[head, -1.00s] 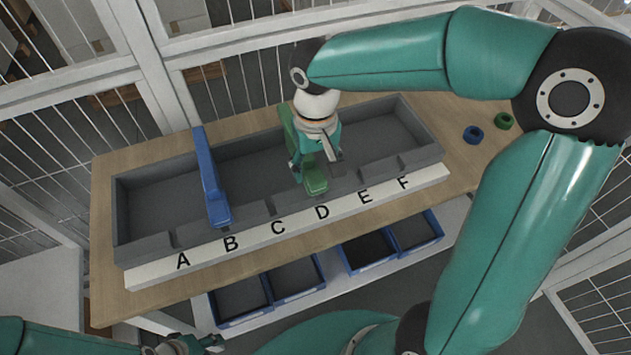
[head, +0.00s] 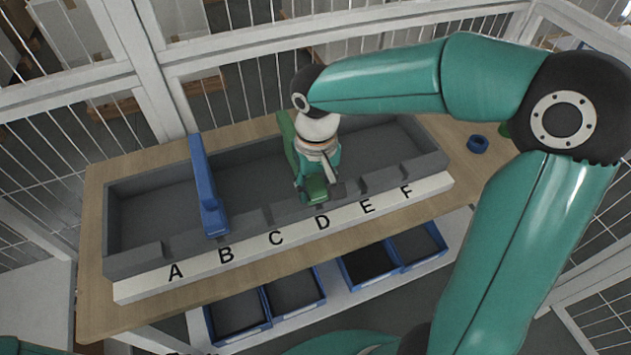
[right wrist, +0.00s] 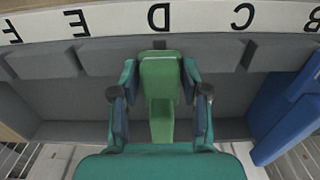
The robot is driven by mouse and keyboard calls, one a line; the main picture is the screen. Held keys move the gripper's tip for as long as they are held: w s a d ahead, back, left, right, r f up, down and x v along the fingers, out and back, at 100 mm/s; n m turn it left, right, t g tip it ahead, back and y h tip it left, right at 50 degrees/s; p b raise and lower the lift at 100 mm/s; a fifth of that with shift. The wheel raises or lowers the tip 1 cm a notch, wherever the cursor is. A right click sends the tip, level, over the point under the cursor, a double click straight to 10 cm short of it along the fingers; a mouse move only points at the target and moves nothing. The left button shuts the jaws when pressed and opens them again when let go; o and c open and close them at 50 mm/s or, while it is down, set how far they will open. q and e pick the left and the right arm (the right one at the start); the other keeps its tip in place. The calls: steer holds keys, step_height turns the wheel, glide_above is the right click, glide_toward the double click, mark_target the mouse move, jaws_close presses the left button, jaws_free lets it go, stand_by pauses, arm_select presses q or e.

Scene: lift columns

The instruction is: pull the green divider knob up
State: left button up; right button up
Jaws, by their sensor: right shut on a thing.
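The green divider (head: 287,130) stands across the grey trough by the letter D. Its knob (head: 317,187) is at the front end, just behind the white lettered strip. My right gripper (head: 320,191) comes down over it, shut on the green knob. In the right wrist view, the knob (right wrist: 160,75) sits between the two fingers of the gripper (right wrist: 159,90), one on each side. My wrist hides part of the divider in the head view. I cannot tell whether the divider is raised from its slot. My left gripper is out of view.
A blue divider (head: 207,185) stands near B; it also shows in the right wrist view (right wrist: 285,110). A blue ring (head: 477,145) lies on the wooden table (head: 92,265), right of the trough. Several blue bins (head: 365,257) stand below. White bars rise behind.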

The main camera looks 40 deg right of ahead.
steer(key=shift+r, duration=0.2)
stand_by(0.4)
steer(key=shift+w+r+p, duration=0.1)
steer(key=shift+r+p, duration=0.25)
steer(key=shift+p, duration=0.1)
steer(key=shift+r, duration=0.15)
steer(key=shift+c, duration=0.8)
steer(key=shift+r+p, duration=0.2)
steer(key=shift+p, duration=0.1)
steer(key=shift+r, duration=0.25)
steer(key=shift+r+p, duration=0.15)
steer(key=shift+p, duration=0.15)
steer(key=o, duration=0.9)
